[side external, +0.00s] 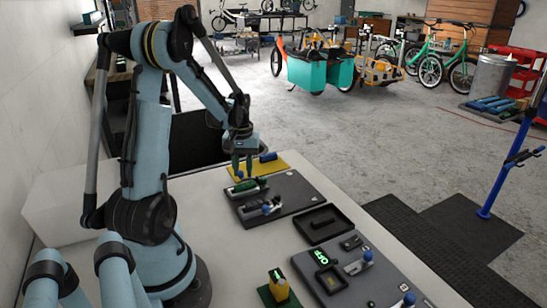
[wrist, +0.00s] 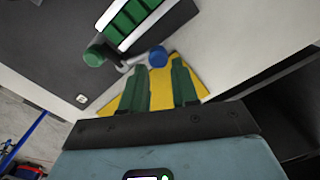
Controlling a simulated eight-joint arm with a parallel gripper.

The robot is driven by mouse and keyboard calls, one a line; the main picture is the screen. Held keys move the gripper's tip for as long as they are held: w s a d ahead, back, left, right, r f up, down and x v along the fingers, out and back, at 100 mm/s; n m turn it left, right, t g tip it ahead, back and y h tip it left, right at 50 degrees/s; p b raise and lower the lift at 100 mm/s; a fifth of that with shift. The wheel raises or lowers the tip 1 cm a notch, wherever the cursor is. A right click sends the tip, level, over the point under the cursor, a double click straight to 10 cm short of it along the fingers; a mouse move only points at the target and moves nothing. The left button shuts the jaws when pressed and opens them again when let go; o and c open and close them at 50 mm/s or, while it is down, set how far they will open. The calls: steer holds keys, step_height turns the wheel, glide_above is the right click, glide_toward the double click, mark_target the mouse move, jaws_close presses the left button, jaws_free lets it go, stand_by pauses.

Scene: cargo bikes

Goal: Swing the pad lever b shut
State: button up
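My gripper (side external: 243,172) hangs over the yellow mat (side external: 283,166), beside the dark board (side external: 292,188). In the wrist view its two green fingers (wrist: 159,68) are apart, with bare yellow mat (wrist: 160,92) between them. A round blue knob (wrist: 158,57) shows just beyond the fingertips, near a grey rod. A green knob (wrist: 94,57) lies to its left at the board's edge, by a green ribbed block (wrist: 132,20). The board bears a green-topped fixture (side external: 246,186) and a grey lever fixture (side external: 265,206). No letter is legible, so I cannot tell which part is lever b.
A blue cylinder (side external: 268,157) lies on the yellow mat. An empty black tray (side external: 323,224) and a grey panel (side external: 372,285) with blue-knobbed levers stand nearer the camera. A yellow block (side external: 279,286) sits on a green base. The white tabletop between them is free.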

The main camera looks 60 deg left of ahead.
steer(key=shift+w+d, duration=0.15)
step_height(320, 180, up, 8)
steer(key=shift+f, duration=0.25)
stand_by(0.6)
steer(key=w+d+r+m+t, duration=0.1)
steer(key=d+m, duration=0.5)
steer(key=d, duration=0.8)
steer(key=w+d+r+m+t, duration=0.1)
steer(key=d+r+m+t, duration=0.2)
steer(key=d, duration=1.1)
steer(key=m+t, duration=0.3)
steer(key=shift+w+d, duration=0.2)
stand_by(1.0)
